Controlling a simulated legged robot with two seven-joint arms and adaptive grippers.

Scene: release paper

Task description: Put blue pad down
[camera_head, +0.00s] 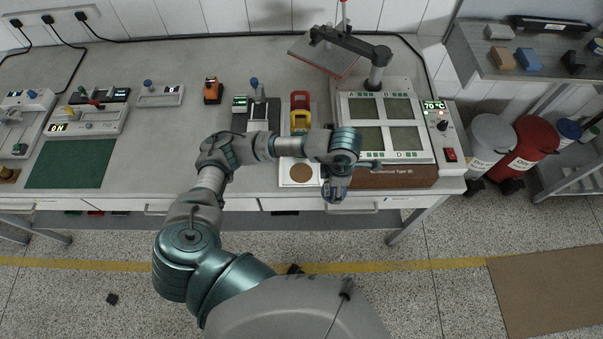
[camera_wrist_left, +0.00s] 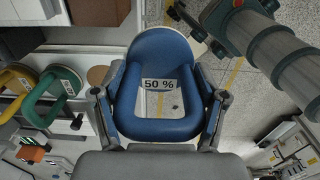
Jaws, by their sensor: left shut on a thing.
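The blue pad (camera_wrist_left: 160,129) has a looped blue handle and a "50 %" label. My left gripper (camera_wrist_left: 158,94) is shut on it, one finger on each side of the loop. Bare floor shows through and beyond the loop. In the head view my left gripper (camera_head: 337,189) hangs at the bench's front edge, between a white plate with a brown disc (camera_head: 301,173) and the heating machine; the pad is mostly hidden there. A yellow pad (camera_head: 301,121) and a red pad (camera_head: 300,99) stand behind the disc. My right gripper is not in view.
The heat press (camera_head: 397,134) with windows marked A to D reads 70 °C, its lid swung up behind. A green mat (camera_head: 68,163) and several small devices occupy the left bench (camera_head: 163,150). Grey (camera_head: 492,140) and red bins (camera_head: 533,143) stand at right. My arm crosses the front edge.

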